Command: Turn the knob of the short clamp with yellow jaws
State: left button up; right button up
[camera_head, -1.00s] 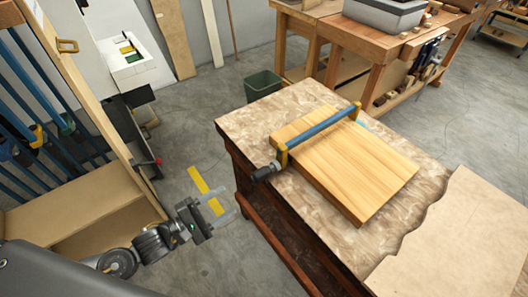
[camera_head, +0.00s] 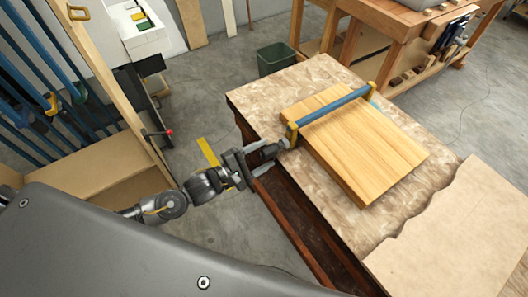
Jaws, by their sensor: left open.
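The clamp has a blue bar (camera_head: 333,105) lying across a light wooden board (camera_head: 365,150). One yellow jaw (camera_head: 292,134) is at the board's left edge and the other yellow jaw (camera_head: 373,90) is at its far edge. The dark knob (camera_head: 275,148) sticks out past the left yellow jaw, over the table's left edge. My left gripper (camera_head: 268,156) is open at the knob, with its fingers pointing at the clamp. The knob appears to lie between or just beside the fingers; contact cannot be told. My right gripper is not in view.
The board rests on a mottled workbench (camera_head: 270,98); a pale wavy-edged sheet (camera_head: 450,245) lies at its right front. A rack with longer blue clamps (camera_head: 38,75) stands at the left. A green bin (camera_head: 277,60) and another wooden bench (camera_head: 400,40) are behind.

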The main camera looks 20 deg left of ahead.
pick_arm(q)
jog(key=shift+w+d, duration=0.25)
jog(key=shift+w, duration=0.1)
jog(key=shift+c, duration=0.3)
jog(key=c, duration=0.9)
jog(key=shift+c, duration=0.2)
jog(key=shift+m, duration=0.3)
